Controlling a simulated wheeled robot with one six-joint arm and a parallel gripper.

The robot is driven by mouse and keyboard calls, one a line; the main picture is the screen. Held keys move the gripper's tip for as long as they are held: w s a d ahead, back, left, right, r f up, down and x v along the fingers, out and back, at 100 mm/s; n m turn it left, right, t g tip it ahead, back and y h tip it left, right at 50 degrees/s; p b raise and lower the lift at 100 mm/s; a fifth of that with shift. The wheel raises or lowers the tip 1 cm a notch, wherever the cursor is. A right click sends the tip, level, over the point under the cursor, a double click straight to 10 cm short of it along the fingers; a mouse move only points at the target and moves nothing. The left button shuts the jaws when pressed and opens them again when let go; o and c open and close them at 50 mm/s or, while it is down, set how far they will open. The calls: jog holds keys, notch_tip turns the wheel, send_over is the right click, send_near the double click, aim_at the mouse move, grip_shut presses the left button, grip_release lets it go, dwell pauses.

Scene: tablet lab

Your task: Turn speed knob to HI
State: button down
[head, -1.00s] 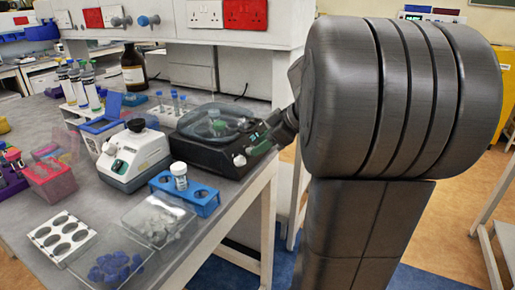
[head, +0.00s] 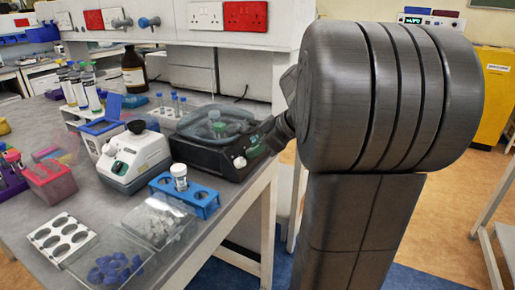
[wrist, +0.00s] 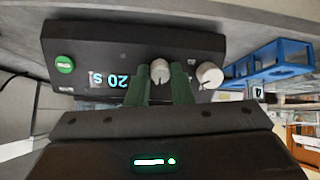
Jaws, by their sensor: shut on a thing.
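A black machine with a clear lid (head: 205,150) stands at the bench's right edge. In the wrist view its front panel (wrist: 120,42) appears upside down, with a lit "20 s" display (wrist: 110,80) and a green button (wrist: 64,64). My gripper (wrist: 163,74) has its green fingers shut on a pale knob (wrist: 160,69) beside the display. A larger white knob (wrist: 210,75) is just right of the fingers, free of them; it also shows in the head view (head: 239,162). Knob labels and the HI mark are not readable.
A blue rack (head: 203,203) with a white-capped bottle sits in front of the machine. A white device (head: 133,160) stands to its left. Clear boxes and a white tray (head: 62,238) lie nearer. Floor is open right of the bench.

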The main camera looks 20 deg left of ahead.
jog(key=shift+m, duration=0.3)
jog(key=shift+w+d+m+g+y+p, duration=0.1)
jog(key=shift+m+g+y+p, duration=0.25)
jog(key=shift+m+p, duration=2)
jog(key=shift+m+g+y+p, duration=0.35)
jog(key=shift+m+p, duration=0.4)
jog(key=shift+m, duration=3.1)
jog(key=c, duration=1.3)
grip_release()
jog(key=v, duration=1.3)
jog(key=shift+d+r+p, duration=0.2)
jog(key=shift+d+p, duration=0.15)
